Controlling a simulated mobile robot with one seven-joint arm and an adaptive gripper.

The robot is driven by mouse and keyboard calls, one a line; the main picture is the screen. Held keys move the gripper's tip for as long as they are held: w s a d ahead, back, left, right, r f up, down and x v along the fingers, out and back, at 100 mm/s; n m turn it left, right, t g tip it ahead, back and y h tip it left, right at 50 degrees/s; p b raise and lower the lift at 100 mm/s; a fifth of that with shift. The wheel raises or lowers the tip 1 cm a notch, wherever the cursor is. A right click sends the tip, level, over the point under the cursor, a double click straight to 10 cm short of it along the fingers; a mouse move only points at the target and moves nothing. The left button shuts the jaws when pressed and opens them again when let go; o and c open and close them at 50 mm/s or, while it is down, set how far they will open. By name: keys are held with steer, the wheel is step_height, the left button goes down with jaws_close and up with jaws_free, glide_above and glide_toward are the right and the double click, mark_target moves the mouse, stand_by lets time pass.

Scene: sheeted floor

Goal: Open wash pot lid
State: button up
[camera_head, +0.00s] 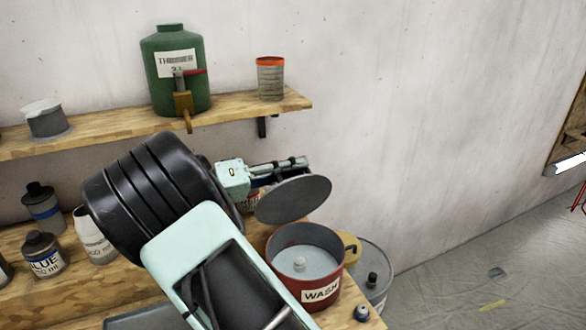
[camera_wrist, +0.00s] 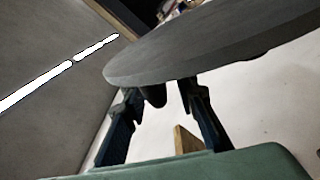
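The wash pot (camera_head: 305,290) is a red round pot with a WASH label, on the bench's right end. Its top is uncovered, showing a pale grey-blue inside with a small grey knob-like thing in the middle. The grey disc lid (camera_head: 293,200) is raised and tilted above the pot's back. My gripper (camera_head: 290,168) is just behind and above the lid. In the wrist view the lid (camera_wrist: 215,40) crosses over my fingertips (camera_wrist: 160,95). The fingers are apart, with a dark knob of the lid between them, nearer the left finger. A firm hold does not show.
A lidded grey container (camera_head: 374,275) stands right of the pot. A small grey knob-like piece (camera_head: 362,313) lies near the bench edge. A green thinner can (camera_head: 176,75) and an orange-rimmed cup (camera_head: 270,78) stand on the wall shelf (camera_head: 230,108). Bottles (camera_head: 44,255) stand at left.

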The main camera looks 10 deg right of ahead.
jaws_close()
steer(key=w+a+f+n+p, duration=0.1)
steer(key=w+n, duration=0.5)
steer(key=w, duration=0.2)
steer(key=shift+w+a+f, duration=0.3)
steer(key=shift+a+f, duration=0.05)
steer(key=shift+a, duration=0.05)
stand_by(0.3)
